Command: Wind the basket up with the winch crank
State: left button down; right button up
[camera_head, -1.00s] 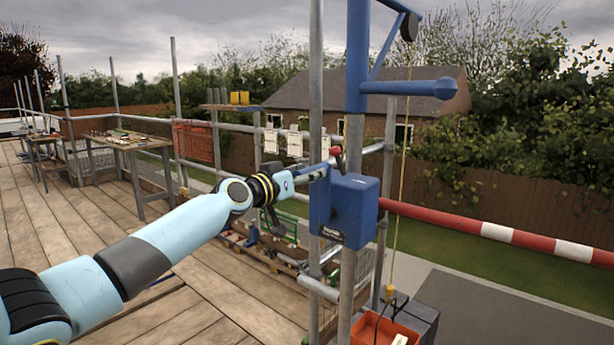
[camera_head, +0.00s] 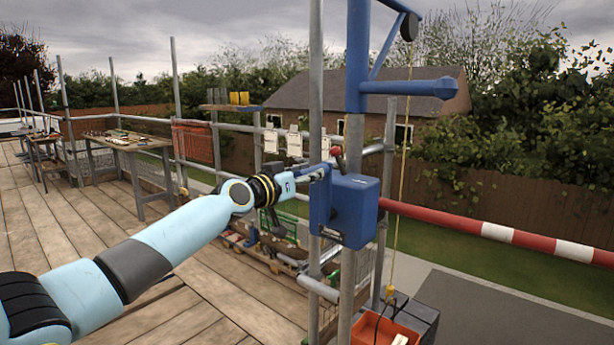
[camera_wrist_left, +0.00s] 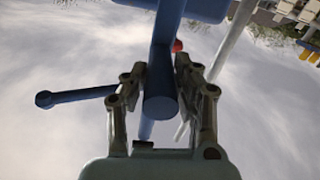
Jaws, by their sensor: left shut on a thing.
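The winch (camera_head: 355,212) is a blue box on a scaffold post, with a red-topped lever (camera_head: 337,153) on it. My left gripper (camera_head: 312,173) reaches it from the left, at the crank side. In the left wrist view the left gripper (camera_wrist_left: 160,80) is shut on a blue round bar, the crank handle (camera_wrist_left: 160,107), which lies between its two fingers. My right gripper is not in view.
A blue davit arm (camera_head: 410,88) sticks out above the winch. A red and white rail (camera_head: 500,233) runs to the right. Grey scaffold posts (camera_head: 316,90) stand close to the gripper. Work tables (camera_head: 125,143) stand far left, with bare planks (camera_head: 80,230) before them.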

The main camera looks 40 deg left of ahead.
pick_arm(q)
jog(key=s+d+f+m+b, duration=0.1)
jog(key=d+f+m+b, duration=1.2)
jog(key=f+m+b, duration=0.45)
pick_arm(e)
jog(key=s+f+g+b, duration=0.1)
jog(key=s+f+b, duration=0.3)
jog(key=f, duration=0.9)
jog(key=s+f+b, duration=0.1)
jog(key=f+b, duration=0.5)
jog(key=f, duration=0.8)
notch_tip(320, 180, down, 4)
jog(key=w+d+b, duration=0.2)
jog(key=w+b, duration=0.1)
jog(key=b, duration=0.2)
pick_arm(q)
jog(key=a+f+m+b, duration=0.5)
jog(key=a+f+m, duration=0.3)
jog(key=a+m, duration=0.3)
jog(key=shift+w+f+m, duration=0.25)
jog(key=shift+w+m, duration=0.15)
jog(key=shift+m, duration=1.25)
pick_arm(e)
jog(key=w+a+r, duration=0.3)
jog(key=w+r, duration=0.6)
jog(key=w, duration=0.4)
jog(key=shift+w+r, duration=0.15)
